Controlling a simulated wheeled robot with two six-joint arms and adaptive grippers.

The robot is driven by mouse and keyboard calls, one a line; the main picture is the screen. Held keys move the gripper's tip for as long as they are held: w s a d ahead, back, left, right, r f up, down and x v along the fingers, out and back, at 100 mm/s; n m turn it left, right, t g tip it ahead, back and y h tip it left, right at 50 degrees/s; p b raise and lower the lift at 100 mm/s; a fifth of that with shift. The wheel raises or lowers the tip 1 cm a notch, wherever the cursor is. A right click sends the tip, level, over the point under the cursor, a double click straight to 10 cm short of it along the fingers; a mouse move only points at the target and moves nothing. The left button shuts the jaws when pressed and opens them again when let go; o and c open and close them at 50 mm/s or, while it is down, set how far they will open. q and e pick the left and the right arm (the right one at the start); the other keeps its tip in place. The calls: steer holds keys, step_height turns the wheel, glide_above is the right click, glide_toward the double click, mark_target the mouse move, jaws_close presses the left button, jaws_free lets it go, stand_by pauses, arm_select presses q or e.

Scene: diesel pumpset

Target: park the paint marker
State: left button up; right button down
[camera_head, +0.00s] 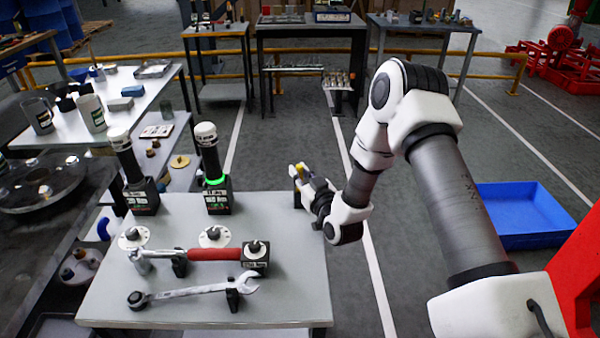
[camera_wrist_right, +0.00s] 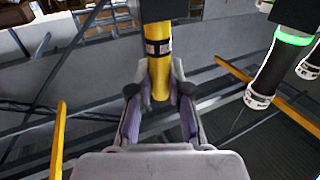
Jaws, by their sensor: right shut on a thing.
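My left gripper is out of view.
The near table (camera_head: 185,309) holds a red-handled wrench (camera_head: 213,254), a silver wrench (camera_head: 195,291) and two black-and-white upright devices. One device (camera_head: 211,165) has a lit green ring; the other (camera_head: 130,168) stands left. A blue tray (camera_head: 521,213) lies on the floor at right.

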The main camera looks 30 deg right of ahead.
steer(key=shift+f, duration=0.3)
steer(key=c, duration=1)
jaws_free()
steer(key=shift+c, duration=0.2)
steer(key=s+a, duration=0.1)
steer(key=s, duration=1.1)
steer(key=shift+a, duration=0.25)
